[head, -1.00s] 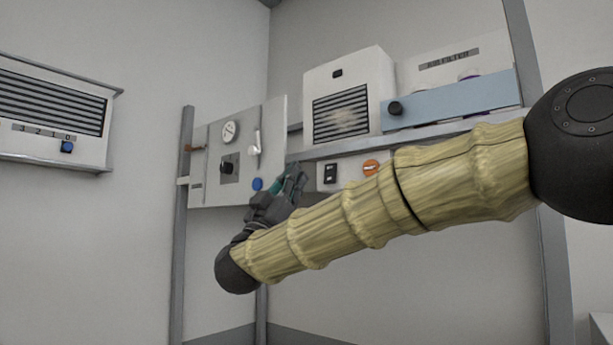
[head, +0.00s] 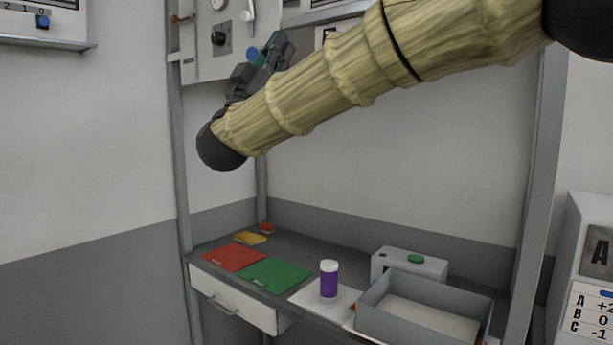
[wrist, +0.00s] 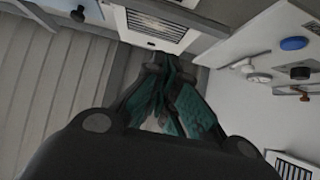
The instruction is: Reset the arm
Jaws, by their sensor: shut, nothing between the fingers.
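My gripper (head: 272,50) is in the upper left of the head view, raised well above the bench, in front of the wall panel (head: 232,65) with its gauge, knobs and blue button. My arm crosses the upper part of that view, in a ribbed tan cover. In the wrist view my gripper (wrist: 165,95) shows its teal finger pads close together with nothing held between them. A white unit with a dark grille (wrist: 155,27) and the panel's blue button (wrist: 293,43) lie beyond the fingers.
The bench below holds a red mat (head: 233,257), a green mat (head: 275,275), a purple jar with a white lid (head: 329,281), a grey tray (head: 375,311) and a box with a green button (head: 415,259). A drawer (head: 231,299) is under the bench. Grey posts frame the station.

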